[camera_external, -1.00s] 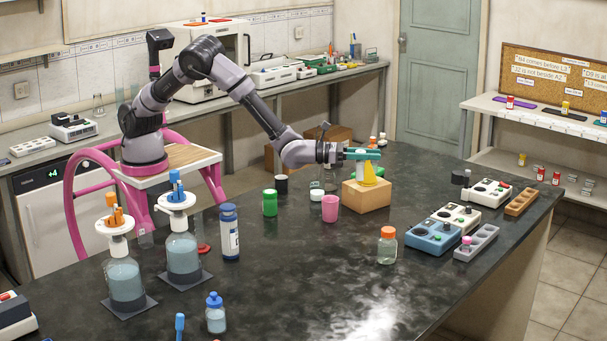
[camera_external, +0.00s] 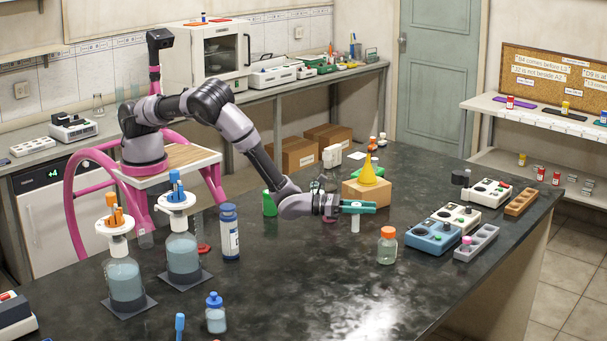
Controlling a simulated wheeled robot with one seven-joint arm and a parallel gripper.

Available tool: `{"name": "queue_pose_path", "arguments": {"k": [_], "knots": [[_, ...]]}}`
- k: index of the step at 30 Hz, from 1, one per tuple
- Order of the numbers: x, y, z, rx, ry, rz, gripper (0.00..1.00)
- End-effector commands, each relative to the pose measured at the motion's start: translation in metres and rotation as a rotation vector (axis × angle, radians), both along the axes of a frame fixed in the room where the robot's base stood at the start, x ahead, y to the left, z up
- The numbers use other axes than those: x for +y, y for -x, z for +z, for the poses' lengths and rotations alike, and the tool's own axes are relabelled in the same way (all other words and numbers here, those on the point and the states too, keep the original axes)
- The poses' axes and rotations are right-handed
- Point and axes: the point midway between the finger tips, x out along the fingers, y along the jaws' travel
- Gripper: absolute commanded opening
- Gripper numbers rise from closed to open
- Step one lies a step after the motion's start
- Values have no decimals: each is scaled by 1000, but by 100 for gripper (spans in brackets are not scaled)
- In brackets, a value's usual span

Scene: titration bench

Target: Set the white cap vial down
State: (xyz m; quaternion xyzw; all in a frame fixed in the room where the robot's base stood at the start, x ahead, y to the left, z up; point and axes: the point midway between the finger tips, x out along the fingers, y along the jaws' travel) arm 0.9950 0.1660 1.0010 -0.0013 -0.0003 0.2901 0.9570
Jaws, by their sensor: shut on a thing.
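My gripper (camera_external: 360,207), with teal fingers, is over the dark bench to the right of the middle. It is shut on the white cap vial (camera_external: 355,224), whose pale lower part shows upright below the fingers. The fingers hide its top. I cannot tell whether its bottom touches the bench top (camera_external: 300,270).
A clear jar with an orange lid (camera_external: 387,246) stands close to the right of my gripper. A green-capped bottle (camera_external: 269,204) is to the left. The bench in front is clear.

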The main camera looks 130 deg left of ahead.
Motion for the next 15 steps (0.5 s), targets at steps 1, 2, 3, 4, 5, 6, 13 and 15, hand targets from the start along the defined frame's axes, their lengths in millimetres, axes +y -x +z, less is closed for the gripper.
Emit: {"name": "queue_pose_path", "arguments": {"k": [1,2,3,4,5,6,13,15], "knots": [[0,0,-8,1,-1,0,0],[0,0,-11,-1,-1,0,0],[0,0,-15,-1,-1,0,0],[0,0,-16,-1,-1,0,0],[0,0,-18,-1,0,0,0],[0,0,-21,-1,-1,0,0],[0,0,-51,1,0,0,0],[0,0,-55,-1,-1,0,0]]}}
